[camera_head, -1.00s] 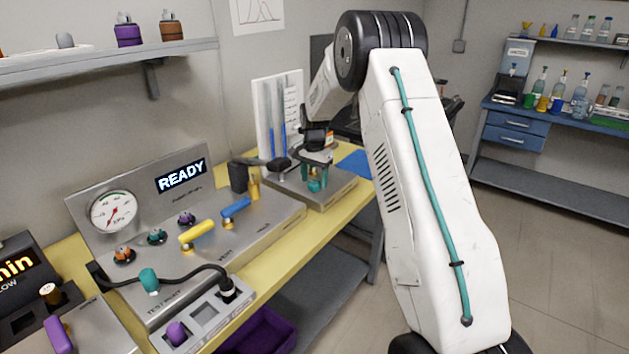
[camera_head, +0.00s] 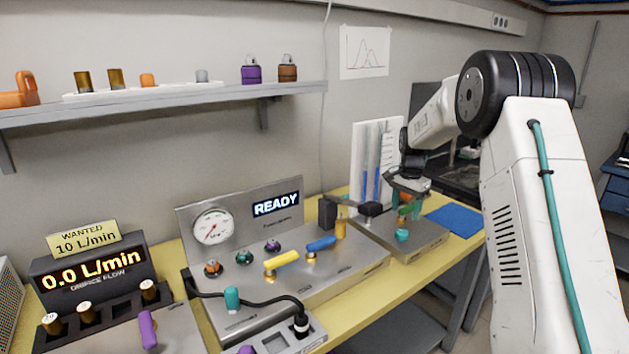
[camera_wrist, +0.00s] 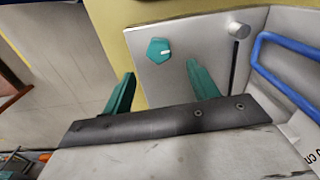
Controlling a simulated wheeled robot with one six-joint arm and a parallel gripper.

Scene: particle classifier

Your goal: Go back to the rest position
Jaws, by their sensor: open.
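My gripper (camera_head: 410,208) is at the end of my arm, over the metal block (camera_head: 425,238) at the right end of the bench in the head view. In the wrist view its two teal fingers (camera_wrist: 163,88) stand apart with nothing between them. A small teal hexagonal knob (camera_wrist: 159,50) lies on the plate beyond the fingertips, apart from them. The knob also shows just below the fingers in the head view (camera_head: 402,235).
A console reading READY (camera_head: 276,204), with yellow (camera_head: 282,263) and blue (camera_head: 320,244) handles, stands left of the gripper. A panel with blue tubes (camera_head: 376,165) stands close behind. A shelf (camera_head: 200,100) hangs on the wall. A flow display (camera_head: 95,270) reads 0.0 L/min.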

